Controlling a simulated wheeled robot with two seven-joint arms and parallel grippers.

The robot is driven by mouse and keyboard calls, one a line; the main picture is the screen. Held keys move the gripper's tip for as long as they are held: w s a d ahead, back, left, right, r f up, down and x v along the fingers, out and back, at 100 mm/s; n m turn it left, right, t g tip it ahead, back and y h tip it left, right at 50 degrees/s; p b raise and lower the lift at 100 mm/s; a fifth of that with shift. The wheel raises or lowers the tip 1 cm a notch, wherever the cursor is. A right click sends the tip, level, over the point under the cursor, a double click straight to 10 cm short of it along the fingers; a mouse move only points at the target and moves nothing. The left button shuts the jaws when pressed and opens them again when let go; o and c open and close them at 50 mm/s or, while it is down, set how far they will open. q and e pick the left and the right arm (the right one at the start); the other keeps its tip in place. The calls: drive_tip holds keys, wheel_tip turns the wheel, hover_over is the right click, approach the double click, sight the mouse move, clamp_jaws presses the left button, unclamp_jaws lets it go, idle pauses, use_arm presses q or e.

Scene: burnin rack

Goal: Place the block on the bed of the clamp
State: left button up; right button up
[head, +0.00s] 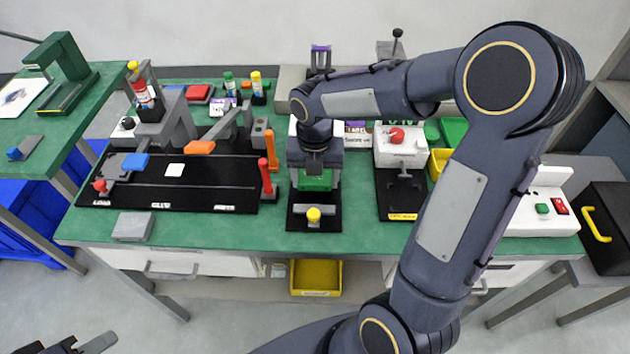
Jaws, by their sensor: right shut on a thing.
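My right gripper (315,164) points down over a black-based fixture at the table's middle front. It is shut on a green block (316,182), which it holds at the fixture; whether the block touches the bed is hard to see. The fixture, which looks like the clamp (300,222), has a black base and a yellow knob in front of the block. My wrist and forearm hide its rear part. My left gripper (75,346) is only partly in view at the bottom left, away from the table, and its jaw opening is unclear.
A long black board (215,196) with levers and a white square (174,170) lies to the left. A grey box (132,226) sits at the front edge. A white-topped machine with a red knob (397,135) stands right of the clamp. A yellow bin (316,277) is below the table.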

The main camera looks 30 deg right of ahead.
drive_tip(key=shift+f, duration=0.7)
drive_tip(key=shift+f, duration=0.2)
drive_tip(key=o, duration=1)
